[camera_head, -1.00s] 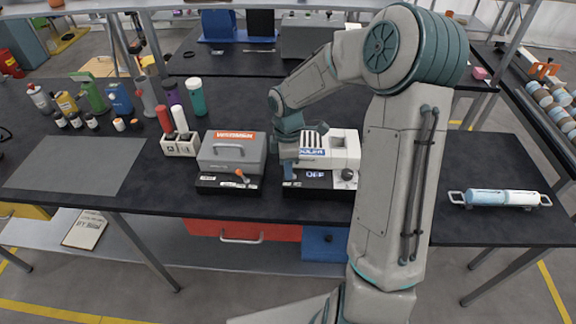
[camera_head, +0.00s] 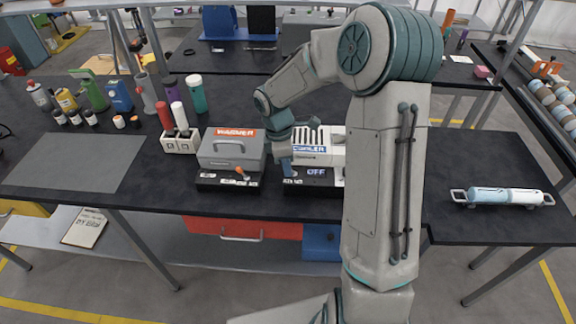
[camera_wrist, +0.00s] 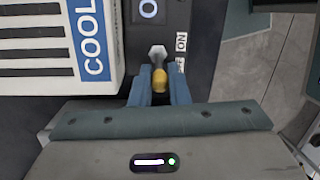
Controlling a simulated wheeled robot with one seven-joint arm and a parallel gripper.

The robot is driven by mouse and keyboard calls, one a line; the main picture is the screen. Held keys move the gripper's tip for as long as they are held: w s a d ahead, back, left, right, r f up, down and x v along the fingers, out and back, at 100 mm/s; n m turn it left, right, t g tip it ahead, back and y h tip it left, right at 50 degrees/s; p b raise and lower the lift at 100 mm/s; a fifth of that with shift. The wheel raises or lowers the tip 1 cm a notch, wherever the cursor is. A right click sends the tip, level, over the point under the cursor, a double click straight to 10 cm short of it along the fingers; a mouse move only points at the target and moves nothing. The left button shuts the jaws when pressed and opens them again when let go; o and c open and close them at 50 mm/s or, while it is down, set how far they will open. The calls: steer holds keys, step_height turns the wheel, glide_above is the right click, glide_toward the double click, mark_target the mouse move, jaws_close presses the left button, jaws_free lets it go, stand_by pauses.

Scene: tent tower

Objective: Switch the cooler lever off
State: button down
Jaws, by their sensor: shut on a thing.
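The cooler (camera_head: 309,160) is a white box with a slotted top and a blue COOLER label, on a black base. The base's display (camera_head: 316,172) reads OFF in the head view; only an "O" (camera_wrist: 148,9) shows in the wrist view. My gripper (camera_wrist: 160,73) is shut on the cooler lever (camera_wrist: 161,80), a small lever with a yellow end, between its two blue fingers. An ON label (camera_wrist: 181,42) sits beside the lever, with a second label partly hidden below it. In the head view my gripper (camera_head: 287,171) is at the cooler's front left and hides the lever.
The grey warmer (camera_head: 230,149) with an orange lever (camera_head: 241,173) stands close left of my gripper. Bottles and a white socket block (camera_head: 180,143) are further left. A blue-and-white cylinder with handles (camera_head: 502,197) lies at the right. My arm covers the cooler's right side.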

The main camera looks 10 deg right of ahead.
stand_by(0.4)
steer(key=c, duration=1.7)
jaws_free()
steer(key=shift+a, duration=0.1)
steer(key=r, duration=0.4)
steer(key=w+a+r+b, duration=0.1)
steer(key=r, duration=0.4)
steer(key=w+a+r, duration=0.1)
steer(key=r, duration=0.3)
steer(key=shift+r, duration=0.3)
steer(key=shift+s, duration=0.1)
steer(key=s+d+m+t, duration=0.1)
steer(key=s+m, duration=0.4)
steer(key=s, duration=0.2)
steer(key=s+d+r+m+t+y, duration=0.1)
steer(key=s+m+t, duration=0.1)
steer(key=s+m, duration=0.3)
steer(key=s+m+t, duration=0.1)
steer(key=s+m, duration=0.5)
steer(key=s, duration=0.5)
steer(key=shift+s+d+r+t, duration=0.15)
steer(key=shift+d+r+t, duration=0.05)
steer(key=shift+d+t, duration=0.2)
